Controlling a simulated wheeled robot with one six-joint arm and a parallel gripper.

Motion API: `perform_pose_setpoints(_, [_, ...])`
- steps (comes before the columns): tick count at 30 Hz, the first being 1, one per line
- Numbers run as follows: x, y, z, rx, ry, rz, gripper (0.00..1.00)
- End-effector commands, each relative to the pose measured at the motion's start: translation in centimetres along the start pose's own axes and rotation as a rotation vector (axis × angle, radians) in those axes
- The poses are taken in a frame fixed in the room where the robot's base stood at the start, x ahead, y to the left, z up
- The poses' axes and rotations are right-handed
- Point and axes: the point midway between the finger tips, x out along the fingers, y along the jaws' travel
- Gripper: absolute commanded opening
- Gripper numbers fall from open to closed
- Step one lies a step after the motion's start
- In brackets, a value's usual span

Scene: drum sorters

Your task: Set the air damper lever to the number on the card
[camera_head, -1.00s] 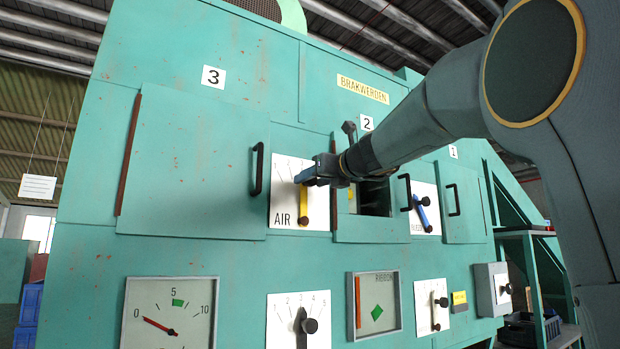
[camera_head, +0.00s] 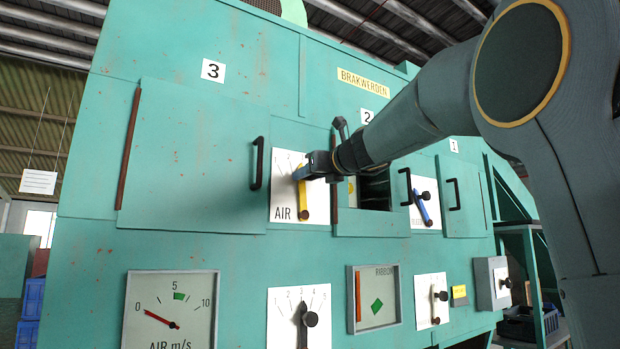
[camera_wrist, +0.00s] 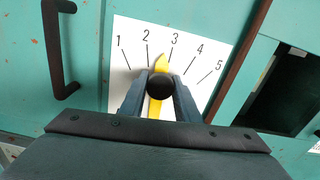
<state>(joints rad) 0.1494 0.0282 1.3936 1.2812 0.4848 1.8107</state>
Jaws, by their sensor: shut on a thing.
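The yellow air lever (camera_head: 302,198) stands on a white plate (camera_head: 284,190) marked AIR, with its pivot at the bottom. In the wrist view the plate (camera_wrist: 125,80) shows numbers 1 to 5 with tick marks. The lever's yellow tip (camera_wrist: 161,62) points between the 2 and 3 ticks, seemingly closer to 3. My gripper (camera_head: 300,174) is shut on the lever's upper part. In the wrist view its fingers (camera_wrist: 159,90) close around the round black knob (camera_wrist: 160,87). I cannot make out any card with a readable target number.
A black door handle (camera_head: 258,163) is left of the plate. An open hatch (camera_head: 375,192) is to its right. Below are a dial gauge (camera_head: 170,308) and another numbered lever (camera_head: 305,320). A blue lever (camera_head: 422,206) is further right. A white sheet (camera_head: 38,182) hangs at far left, unreadable.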

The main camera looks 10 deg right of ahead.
Motion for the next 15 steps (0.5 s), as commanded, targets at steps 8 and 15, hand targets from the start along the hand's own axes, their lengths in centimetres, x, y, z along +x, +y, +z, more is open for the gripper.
perform_pose_setpoints(8, [0.1,2.0,-0.3,-0.179,0.0,0.003,0.0])
perform_pose_setpoints(15, [0.0,2.0,-0.3,-0.178,0.001,0.003,0.31])
